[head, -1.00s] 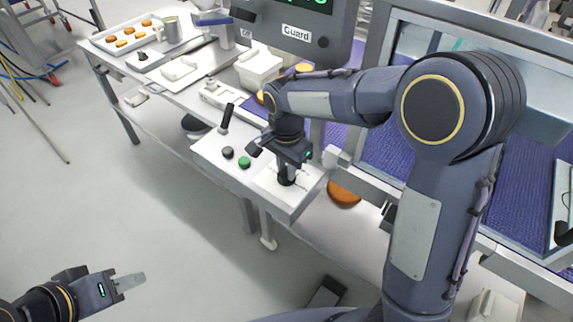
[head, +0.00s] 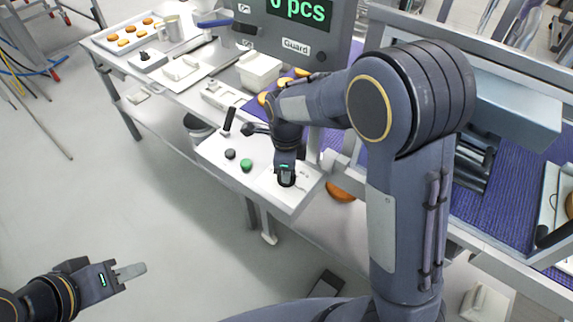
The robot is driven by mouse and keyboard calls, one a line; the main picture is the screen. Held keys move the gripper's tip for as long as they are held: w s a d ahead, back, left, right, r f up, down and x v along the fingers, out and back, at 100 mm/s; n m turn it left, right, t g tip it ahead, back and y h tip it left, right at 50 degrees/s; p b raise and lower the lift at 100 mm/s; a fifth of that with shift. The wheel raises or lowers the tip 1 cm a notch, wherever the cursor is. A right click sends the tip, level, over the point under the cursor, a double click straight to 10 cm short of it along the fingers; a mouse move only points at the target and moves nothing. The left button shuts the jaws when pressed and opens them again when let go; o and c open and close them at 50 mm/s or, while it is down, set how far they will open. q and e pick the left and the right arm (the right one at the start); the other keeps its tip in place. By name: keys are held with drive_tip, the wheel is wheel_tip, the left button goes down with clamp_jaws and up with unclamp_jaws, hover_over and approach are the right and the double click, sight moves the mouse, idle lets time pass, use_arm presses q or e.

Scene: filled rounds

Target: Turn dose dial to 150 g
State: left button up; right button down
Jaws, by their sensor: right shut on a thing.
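The black dose dial (head: 287,182) sits on the white scale plate (head: 313,189) at the right end of the grey control panel (head: 215,152). Thin marks show on the plate; their numbers are too small to read. My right gripper (head: 286,173) points down and is shut on the dial, covering most of it and its pointer. My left gripper (head: 130,271) is out over the floor at the lower left, far from the panel.
A green button (head: 247,165), a dark button (head: 230,154) and a black lever (head: 228,121) are left of the dial. The display (head: 300,11) above reads "0 pcs". A purple conveyor belt (head: 490,225) lies right.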

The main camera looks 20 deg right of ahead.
drive_tip(key=m+p, duration=0.2)
drive_tip(key=m, duration=0.2)
drive_tip(key=shift+r+p, duration=0.2)
drive_tip(key=shift+p, duration=0.2)
drive_tip(key=shift+f+m+p, duration=0.1)
drive_tip(key=shift+m+p, duration=0.6)
drive_tip(key=shift+m, duration=0.4)
drive_tip(key=c, duration=1.3)
unclamp_jaws()
drive_tip(key=shift+f, duration=0.1)
wheel_tip(320, 180, up, 8)
drive_tip(key=shift+f, duration=0.1)
drive_tip(key=shift+s, duration=0.1)
